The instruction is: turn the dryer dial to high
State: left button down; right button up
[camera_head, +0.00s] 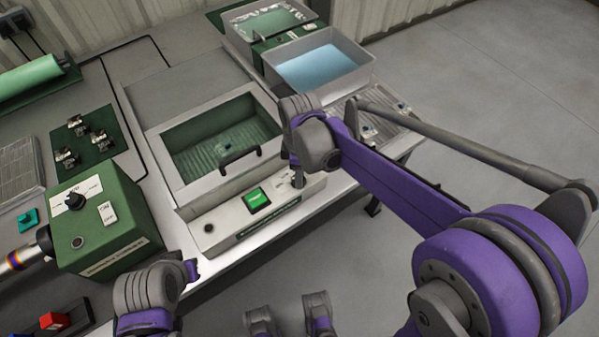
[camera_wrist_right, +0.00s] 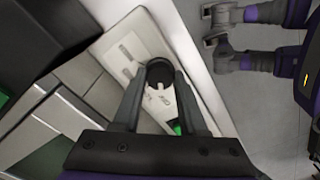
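The dryer (camera_head: 236,190) is a cream unit with a windowed lid and a dark handle, standing on the bench. Its dial (camera_wrist_right: 159,73) is a dark round knob on the cream front panel, seen in the right wrist view. My right gripper (camera_head: 298,180) is at the right end of that panel and hides the dial in the head view. In the right wrist view its two fingers (camera_wrist_right: 159,82) lie against both sides of the knob. The knob's pointer and setting cannot be read. My left wrist is at the lower left of the head view; its fingers are hidden.
A green button (camera_head: 257,199) is on the dryer's front panel, left of my right gripper. A green control box (camera_head: 108,225) with another black dial stands at the left. A tray of blue liquid (camera_head: 318,68) is behind the dryer. Floor is clear at the right.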

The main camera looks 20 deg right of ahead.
grip_shut()
jog(key=shift+m, duration=0.4)
jog(key=m, duration=0.4)
jog(key=shift+m, duration=0.3)
jog(key=m+p, duration=0.1)
jog(key=m, duration=0.5)
jog(key=shift+s, duration=0.1)
jog(key=m, duration=0.6)
jog(key=shift+a+m, duration=0.1)
jog(key=shift+m, duration=0.3)
jog(key=m, duration=0.5)
jog(key=shift+a+m, duration=0.1)
jog(key=shift+m, duration=0.2)
